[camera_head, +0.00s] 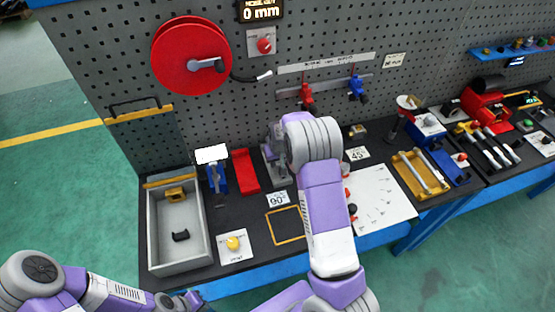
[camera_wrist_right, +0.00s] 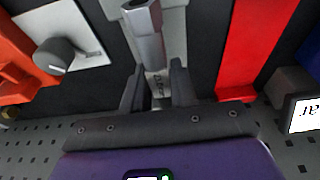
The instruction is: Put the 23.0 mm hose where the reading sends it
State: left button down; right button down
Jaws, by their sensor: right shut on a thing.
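My right gripper (camera_wrist_right: 158,82) is shut on a grey metal part, apparently a handle, of an upright grey tool (camera_wrist_right: 150,35). In the head view my right arm hides most of this gripper, and the grey tool (camera_head: 272,165) stands at the back of the bench. A red reel (camera_head: 180,62) hangs on the pegboard with a dark hose end (camera_head: 248,77) that has a pale tip. The display (camera_head: 262,10) above it reads 0 mm. I cannot tell which thing is the 23.0 mm hose. My left gripper (camera_head: 185,302) is low at the front edge, its jaws unclear.
A grey tray (camera_head: 153,235) holding small parts is at left. A blue stand (camera_head: 217,180) and a red block (camera_head: 245,170) are beside the grey tool. A yellow button (camera_head: 233,243), an outlined square (camera_head: 271,228) and a white sheet (camera_head: 385,200) lie in front. Red and blue valves (camera_head: 307,95) hang behind.

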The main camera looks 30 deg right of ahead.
jog(key=shift+f, duration=0.45)
jog(key=c, duration=0.8)
grip_release()
jog(key=v, duration=0.7)
jog(key=shift+r, duration=0.3)
jog(key=shift+r+p, duration=0.1)
jog(key=shift+p, duration=0.2)
